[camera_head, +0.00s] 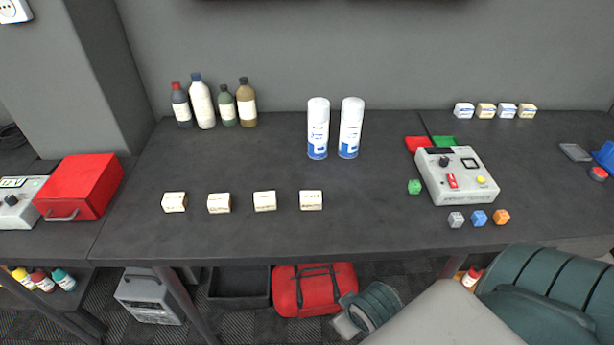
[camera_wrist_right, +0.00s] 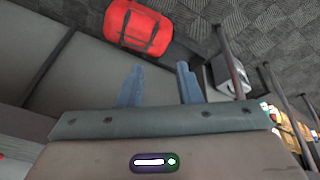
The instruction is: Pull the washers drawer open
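A red box (camera_head: 78,187) with a grey pull handle (camera_head: 62,216) on its front stands at the left end of the bench. It is the only drawer-like thing I see, and it looks shut. No washers label is readable on it. My right gripper (camera_wrist_right: 157,78) shows in the right wrist view with its two blue fingers apart and nothing between them. My right arm (camera_head: 370,305) comes in at the lower right of the head view, in front of the bench and far from the red box. My left gripper is out of both views.
The dark bench (camera_head: 240,165) carries several small labelled boxes, several bottles (camera_head: 202,102), two spray cans (camera_head: 318,128) and a control box (camera_head: 455,176). A grey device (camera_head: 18,205) touches or nearly touches the red box's left side. A red bag (camera_head: 312,290) lies below.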

